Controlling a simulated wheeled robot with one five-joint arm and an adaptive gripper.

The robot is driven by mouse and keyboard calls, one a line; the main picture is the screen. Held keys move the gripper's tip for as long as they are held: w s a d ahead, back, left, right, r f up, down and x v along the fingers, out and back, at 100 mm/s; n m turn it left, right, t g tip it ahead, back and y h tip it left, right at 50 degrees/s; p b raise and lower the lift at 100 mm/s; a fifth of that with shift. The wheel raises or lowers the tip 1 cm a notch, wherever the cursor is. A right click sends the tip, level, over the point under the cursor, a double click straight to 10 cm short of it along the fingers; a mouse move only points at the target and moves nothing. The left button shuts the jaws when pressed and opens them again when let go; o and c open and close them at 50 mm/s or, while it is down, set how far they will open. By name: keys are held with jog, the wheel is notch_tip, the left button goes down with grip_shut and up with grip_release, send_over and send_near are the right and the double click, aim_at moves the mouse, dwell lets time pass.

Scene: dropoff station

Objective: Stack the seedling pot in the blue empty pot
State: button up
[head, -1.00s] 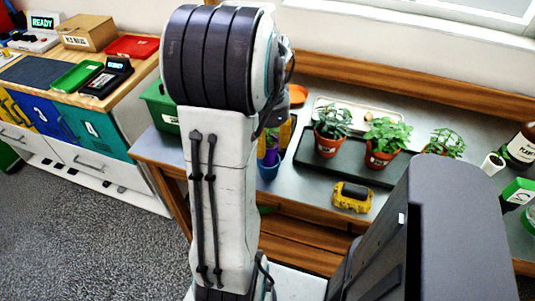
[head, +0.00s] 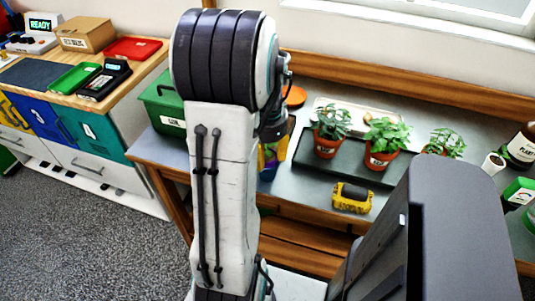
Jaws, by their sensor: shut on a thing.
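A blue pot (head: 267,172) stands on the grey bench, just right of my arm, which partly covers it. A small purple pot (head: 270,158), seemingly the seedling pot, shows directly above the blue one, at its mouth. My gripper (head: 275,150), with yellow fingers, points down and is shut on this purple pot. My arm hides much of the gripper and both pots. I cannot tell how deep the purple pot sits in the blue one.
Potted plants in terracotta pots (head: 326,147) stand right of my gripper, two on a black tray (head: 309,167). A yellow and black object (head: 352,198) lies in front. A green box (head: 163,103) stands left. Bottles (head: 520,150) stand far right.

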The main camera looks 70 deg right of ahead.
jog(key=o, duration=1.1)
jog(key=shift+f, duration=0.1)
notch_tip(320, 180, up, 13)
jog(key=shift+f+p, duration=0.15)
jog(key=shift+p, duration=1.05)
